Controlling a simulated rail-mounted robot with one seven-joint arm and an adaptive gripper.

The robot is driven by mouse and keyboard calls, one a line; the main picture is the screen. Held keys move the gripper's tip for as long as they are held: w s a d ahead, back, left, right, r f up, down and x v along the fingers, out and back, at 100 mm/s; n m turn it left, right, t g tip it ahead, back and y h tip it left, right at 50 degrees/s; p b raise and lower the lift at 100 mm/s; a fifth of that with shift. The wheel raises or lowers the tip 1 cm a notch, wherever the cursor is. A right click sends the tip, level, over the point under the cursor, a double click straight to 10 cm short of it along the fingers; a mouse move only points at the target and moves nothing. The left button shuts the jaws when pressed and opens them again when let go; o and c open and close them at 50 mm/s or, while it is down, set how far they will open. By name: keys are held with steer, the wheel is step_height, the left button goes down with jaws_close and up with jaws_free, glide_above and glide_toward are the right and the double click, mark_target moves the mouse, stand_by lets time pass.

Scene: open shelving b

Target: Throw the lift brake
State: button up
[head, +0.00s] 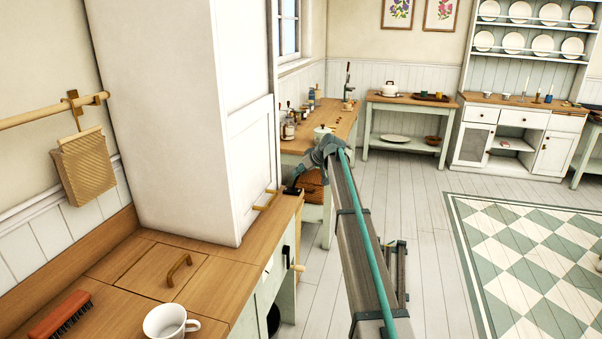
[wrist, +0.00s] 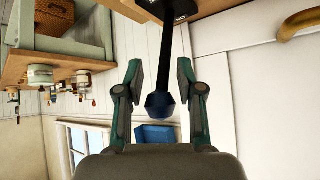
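The lift brake looks to be a black lever (wrist: 169,50) with a dark blue knob (wrist: 160,105). In the wrist view it reaches from a black base (wrist: 180,15) with small white lettering on the wooden counter edge. My gripper (wrist: 159,68) is open, with one finger on each side of the lever and a visible gap on both sides. The knob lies between the fingers, towards the palm. In the head view the black base (head: 291,191) sits at the counter's far right corner, and my gripper (head: 316,163) is just beyond it; its fingers are hardly visible there.
A tall white cabinet (head: 165,110) with a wooden handle (head: 265,200) stands on the counter (head: 215,290). A white mug (head: 168,322) and a red brush (head: 60,315) lie at the near end. A side table (head: 340,125) with jars stands behind. The floor to the right is open.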

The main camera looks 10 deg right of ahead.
steer(key=v, duration=1.1)
steer(key=shift+d+r, duration=0.15)
steer(key=shift+r, duration=0.1)
steer(key=shift+s, duration=0.1)
steer(key=s+a+f+m+g+h, duration=0.1)
steer(key=s+f+m+g, duration=0.1)
steer(key=s+f, duration=1.2)
steer(key=s+a+f+m+g+h, duration=0.1)
steer(key=s+f+m+g, duration=0.1)
steer(key=s+f, duration=1.1)
steer(key=s+a+f+m+g+h, duration=0.1)
steer(key=s+f+m+g, duration=0.2)
steer(key=s+f, duration=1.1)
steer(key=s+a+f+g, duration=0.1)
steer(key=s+f+g, duration=0.1)
steer(key=s+f, duration=0.5)
steer(key=s+a+f+g+h, duration=0.1)
steer(key=s+f+g, duration=0.2)
steer(key=s+f, duration=0.5)
steer(key=s+a+f+n+g+h, duration=0.1)
steer(key=s+f, duration=0.6)
steer(key=s, duration=1.8)
steer(key=shift+f+g, duration=0.4)
steer(key=shift+g, duration=0.3)
